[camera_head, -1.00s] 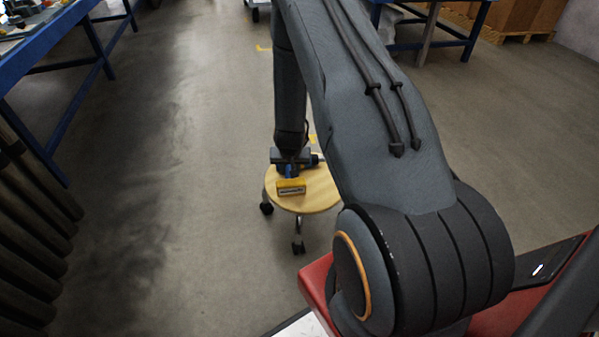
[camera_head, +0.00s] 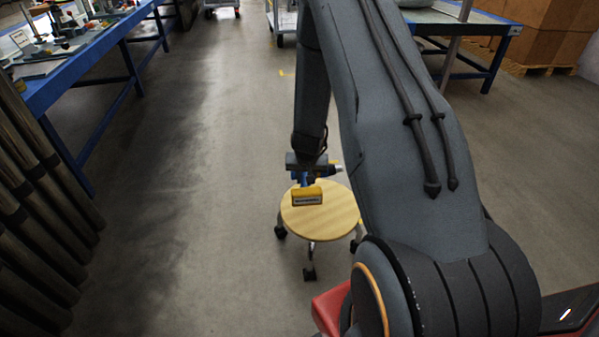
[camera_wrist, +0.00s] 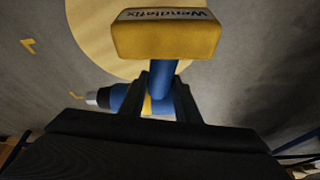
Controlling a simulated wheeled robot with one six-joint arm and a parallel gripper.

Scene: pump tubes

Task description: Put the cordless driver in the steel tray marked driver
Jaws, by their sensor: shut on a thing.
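The cordless driver (camera_head: 307,196) is blue with a yellow battery block at its lower end. My gripper (camera_head: 306,171) is shut on it, over the round wooden stool (camera_head: 335,219). In the wrist view the driver (camera_wrist: 165,42) shows its yellow battery with dark lettering, and its blue handle sits between the two dark fingers of my gripper (camera_wrist: 163,88). Its dark and silver nose points left there. The stool top (camera_wrist: 92,45) shows below the driver, apparently with a gap. I cannot make out a steel tray marked driver in these frames.
A blue workbench (camera_head: 95,48) with tools and small items stands at the left. Dark tubes (camera_head: 35,190) lean at the near left. Another blue-framed table (camera_head: 470,25) and cardboard boxes (camera_head: 545,35) are at the back right. The floor between is clear.

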